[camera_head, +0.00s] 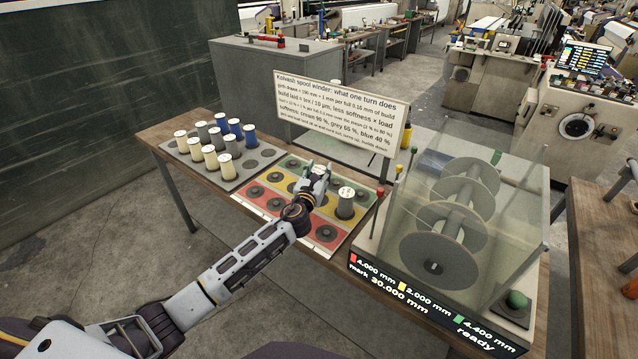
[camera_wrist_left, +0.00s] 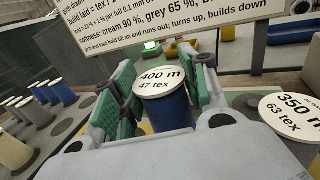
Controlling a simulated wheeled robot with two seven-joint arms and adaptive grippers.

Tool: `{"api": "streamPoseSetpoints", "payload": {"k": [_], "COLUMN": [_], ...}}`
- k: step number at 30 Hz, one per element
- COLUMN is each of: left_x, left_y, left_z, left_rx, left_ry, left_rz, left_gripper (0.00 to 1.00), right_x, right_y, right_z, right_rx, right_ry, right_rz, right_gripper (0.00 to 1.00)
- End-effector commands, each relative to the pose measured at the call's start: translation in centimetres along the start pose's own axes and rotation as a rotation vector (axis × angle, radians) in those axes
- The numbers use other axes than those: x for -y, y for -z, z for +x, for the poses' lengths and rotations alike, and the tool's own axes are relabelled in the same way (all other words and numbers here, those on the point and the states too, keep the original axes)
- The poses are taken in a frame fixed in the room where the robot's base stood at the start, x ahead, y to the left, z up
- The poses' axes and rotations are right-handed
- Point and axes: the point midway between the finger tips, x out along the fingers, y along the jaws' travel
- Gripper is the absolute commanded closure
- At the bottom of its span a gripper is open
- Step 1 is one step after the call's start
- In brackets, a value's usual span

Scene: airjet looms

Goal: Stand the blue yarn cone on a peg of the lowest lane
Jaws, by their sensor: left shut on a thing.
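My left gripper (camera_head: 317,174) is over the back part of the peg board (camera_head: 237,199), which has red, yellow and green lanes. In the left wrist view its green-padded fingers are shut on the blue yarn cone (camera_wrist_left: 172,110), whose white top reads 400 m, 47 tex. The cone looks about upright; its base is hidden, so I cannot tell whether it touches a peg. A grey cone (camera_head: 345,205) stands on the board to the right; its top in the wrist view reads 350 m, 63 tex. My right gripper is out of view.
A grey tray (camera_head: 228,186) at left holds cream, grey and blue cones. The winder (camera_head: 455,225) stands close on the right; its display (camera_head: 430,305) shows red 4.000 mm, yellow 2.000 mm, green 4.400 mm, and "ready". A sign (camera_head: 340,115) stands behind the board. Several front pegs are bare.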

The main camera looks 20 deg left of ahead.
Motion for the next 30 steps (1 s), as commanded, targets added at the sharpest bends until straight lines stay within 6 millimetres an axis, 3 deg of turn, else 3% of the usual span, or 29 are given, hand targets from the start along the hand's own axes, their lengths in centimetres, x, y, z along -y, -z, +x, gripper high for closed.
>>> {"api": "streamPoseSetpoints", "payload": {"k": [11, 22, 30], "left_x": [0.0, 0.0, 0.0], "left_y": [0.1, 3.6, 3.8], "left_z": [0.0, 0.0, 0.0], "left_rx": [0.001, 0.0, 0.001], "left_ry": [0.0, 0.0, 0.001], "left_rz": [-0.001, -0.001, -0.001], "left_gripper": [0.83, 0.83, 0.83], "right_x": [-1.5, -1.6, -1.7], "right_y": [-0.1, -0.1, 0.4], "right_z": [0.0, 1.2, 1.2], "right_rx": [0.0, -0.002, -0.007], "right_ry": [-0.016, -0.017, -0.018], "right_rz": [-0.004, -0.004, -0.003], "right_gripper": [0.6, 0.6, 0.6]}}
